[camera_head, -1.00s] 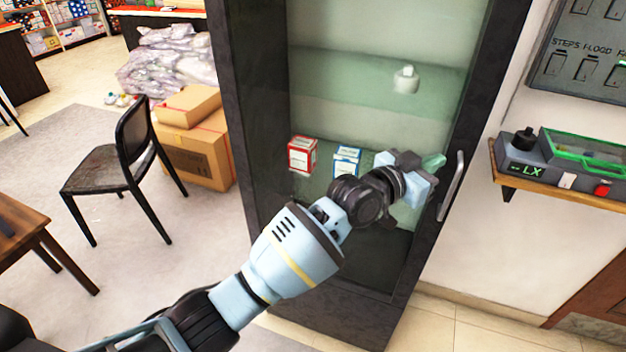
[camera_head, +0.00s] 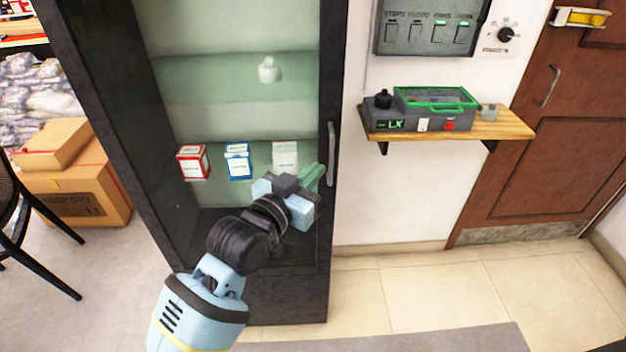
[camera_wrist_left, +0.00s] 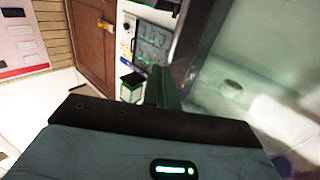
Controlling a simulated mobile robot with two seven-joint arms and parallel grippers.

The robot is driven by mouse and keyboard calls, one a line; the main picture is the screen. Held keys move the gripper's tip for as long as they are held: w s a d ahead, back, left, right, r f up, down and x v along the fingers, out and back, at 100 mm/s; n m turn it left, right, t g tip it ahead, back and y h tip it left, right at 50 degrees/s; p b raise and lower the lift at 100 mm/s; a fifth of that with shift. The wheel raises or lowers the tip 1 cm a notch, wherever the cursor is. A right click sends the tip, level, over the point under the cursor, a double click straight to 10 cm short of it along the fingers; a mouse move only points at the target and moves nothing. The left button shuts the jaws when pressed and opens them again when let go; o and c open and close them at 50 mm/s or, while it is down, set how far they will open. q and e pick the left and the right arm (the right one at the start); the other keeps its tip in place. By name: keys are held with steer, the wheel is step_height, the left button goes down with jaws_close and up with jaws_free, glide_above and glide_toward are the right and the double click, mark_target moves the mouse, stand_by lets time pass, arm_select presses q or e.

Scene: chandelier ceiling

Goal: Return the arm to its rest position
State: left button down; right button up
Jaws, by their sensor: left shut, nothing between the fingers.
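My left arm comes in from the bottom of the head view. Its left gripper (camera_head: 312,176) is in front of the dark-framed glass cabinet (camera_head: 325,100), close to the cabinet's metal door handle (camera_head: 331,154). The fingers are shut and empty, and I cannot tell whether they touch the cabinet. In the left wrist view, the green shut fingers (camera_wrist_left: 163,88) point past the cabinet's edge toward the wall. My right gripper is not in view.
Behind the glass are a red-and-white box (camera_head: 193,162), a blue-and-white box (camera_head: 238,161), a pale box (camera_head: 285,156) and a white bottle (camera_head: 269,70). A wooden shelf (camera_head: 515,126) holds a grey device (camera_head: 420,112). Cardboard boxes (camera_head: 80,185) and a chair stand left. Floor at right is clear.

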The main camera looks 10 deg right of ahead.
arm_select(q)
steer(key=shift+s+a+f, duration=0.1)
steer(key=shift+s, duration=0.7)
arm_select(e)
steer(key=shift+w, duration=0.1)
